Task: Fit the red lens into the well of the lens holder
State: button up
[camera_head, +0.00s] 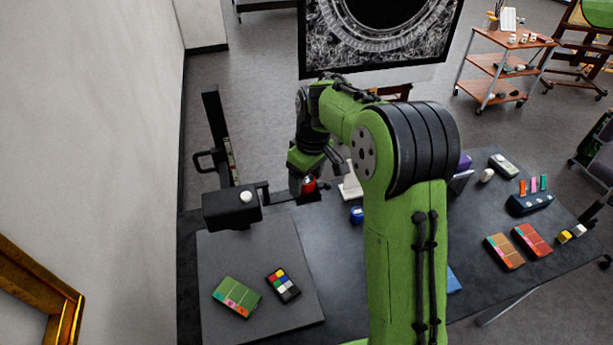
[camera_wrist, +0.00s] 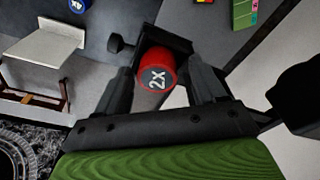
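The red lens (camera_wrist: 157,72), marked 2X, is between the two fingers of my gripper (camera_wrist: 160,80), which appear to press on its sides. In the head view the red lens (camera_head: 309,185) shows just below my gripper (camera_head: 306,182). The black lens holder (camera_wrist: 167,40), with a knob on its left, is right behind the lens in the wrist view. In the head view the holder (camera_head: 283,196) reaches right from the black stand. The lens overlaps the holder's end; its well is hidden, so I cannot tell whether the lens sits inside it.
The stand's black column (camera_head: 218,135) and box (camera_head: 232,208) are left of my gripper. A blue lens (camera_head: 357,214) is on the table to the right. A grey mat (camera_head: 262,247) bears a green palette (camera_head: 237,297) and a color chart (camera_head: 283,286).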

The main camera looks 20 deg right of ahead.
aim_at(312, 183)
jog(key=shift+r, duration=0.15)
notch_tip(312, 183, up, 12)
jog(key=s+p, duration=0.1)
jog(key=s+r+m+t, duration=0.1)
jog(key=s+r+m, duration=0.15)
jog(key=s, duration=0.45)
jog(key=s+f+m+t, duration=0.1)
jog(key=s+f+m, duration=0.1)
jog(key=s, duration=0.8)
jog(key=s+f+m+t, duration=0.1)
jog(key=s+m+t, duration=0.1)
jog(key=s, duration=0.8)
jog(key=shift+f+h, duration=0.4)
jog(key=shift+a, duration=0.1)
